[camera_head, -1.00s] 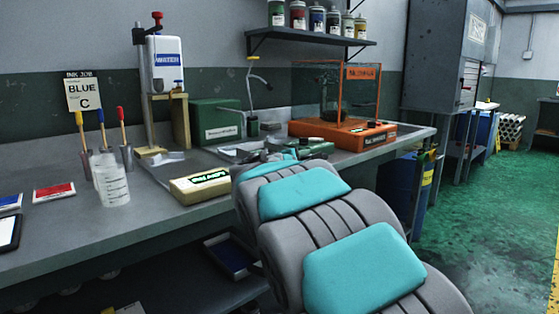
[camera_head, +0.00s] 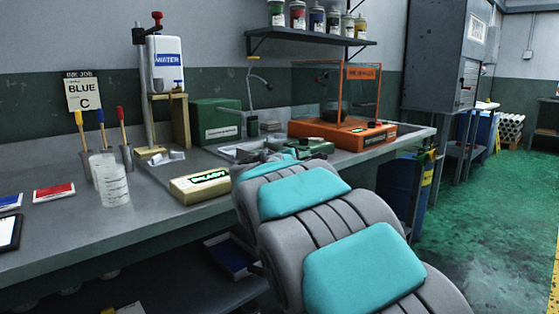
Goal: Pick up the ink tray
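I cannot tell for sure which thing is the ink tray. A shallow pale tray (camera_head: 228,152) lies on the bench in front of the green box, partly hidden behind my arm. A flat red piece (camera_head: 54,192) and a flat blue piece (camera_head: 10,202) lie at the bench's left. A blue-lined tray (camera_head: 231,256) sits on the shelf below, partly hidden by my arm. My gripper (camera_head: 262,156) is at the far end of my arm, low over the bench near the pale tray. It is small and mostly hidden, so its fingers and any hold cannot be made out.
A cream scale (camera_head: 199,186) and a white cup (camera_head: 109,181) stand on the bench (camera_head: 60,233). Behind are a water dispenser (camera_head: 164,65), a green box (camera_head: 214,120) and an orange glass-sided machine (camera_head: 343,132). The bench front between cup and scale is clear.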

